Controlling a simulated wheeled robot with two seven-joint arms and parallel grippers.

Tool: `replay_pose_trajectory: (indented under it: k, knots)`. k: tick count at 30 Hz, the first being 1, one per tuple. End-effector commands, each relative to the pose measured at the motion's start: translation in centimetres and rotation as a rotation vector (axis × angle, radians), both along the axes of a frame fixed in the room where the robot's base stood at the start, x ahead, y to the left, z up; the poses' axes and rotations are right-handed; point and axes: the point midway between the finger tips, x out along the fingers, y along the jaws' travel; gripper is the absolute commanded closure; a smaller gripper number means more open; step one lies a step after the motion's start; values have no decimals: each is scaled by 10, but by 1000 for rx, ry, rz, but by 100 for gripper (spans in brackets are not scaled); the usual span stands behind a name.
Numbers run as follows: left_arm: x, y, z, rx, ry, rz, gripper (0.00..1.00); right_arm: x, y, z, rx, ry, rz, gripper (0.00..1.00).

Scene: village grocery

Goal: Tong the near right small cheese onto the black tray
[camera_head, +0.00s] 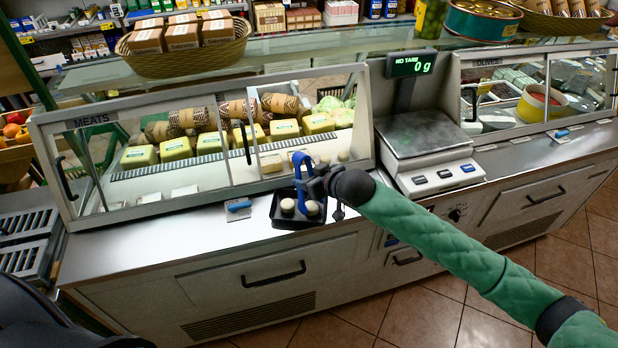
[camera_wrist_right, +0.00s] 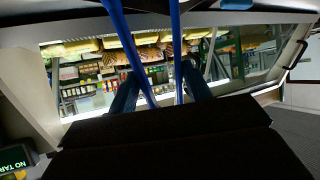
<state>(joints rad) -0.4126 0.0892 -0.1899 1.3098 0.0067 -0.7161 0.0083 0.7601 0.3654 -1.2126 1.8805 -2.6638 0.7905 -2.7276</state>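My right gripper (camera_head: 318,180) is shut on the blue tongs (camera_head: 300,160), in front of the open part of the meats case. The tongs' blue arms also show in the right wrist view (camera_wrist_right: 177,50), spread apart with nothing seen between them. The black tray (camera_head: 276,218) sits on the counter ledge below the tongs. Two small pale round cheeses, one left (camera_head: 287,206) and one right (camera_head: 312,208), stand on the tray. The tong tips are partly hidden against the dark tray. My left gripper is not in view.
The meats case (camera_head: 95,120) has glass above and around the opening, with yellow cheese blocks (camera_head: 176,148) and wrapped rolls inside. A scale (camera_head: 425,135) reading 0 g stands to the right. A blue-handled item (camera_head: 239,206) lies left of the tray. The left ledge is clear.

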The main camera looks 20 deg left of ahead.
Motion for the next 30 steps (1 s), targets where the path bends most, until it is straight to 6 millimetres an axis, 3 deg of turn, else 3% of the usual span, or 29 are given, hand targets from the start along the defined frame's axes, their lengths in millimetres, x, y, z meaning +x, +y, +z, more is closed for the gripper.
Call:
replay_pose_trajectory:
  k: [14, 30]
  knots:
    - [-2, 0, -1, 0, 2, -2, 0, 0, 0, 3, 0, -1, 1, 54]
    - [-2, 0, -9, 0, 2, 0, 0, 0, 0, 46, 0, -2, 1, 54]
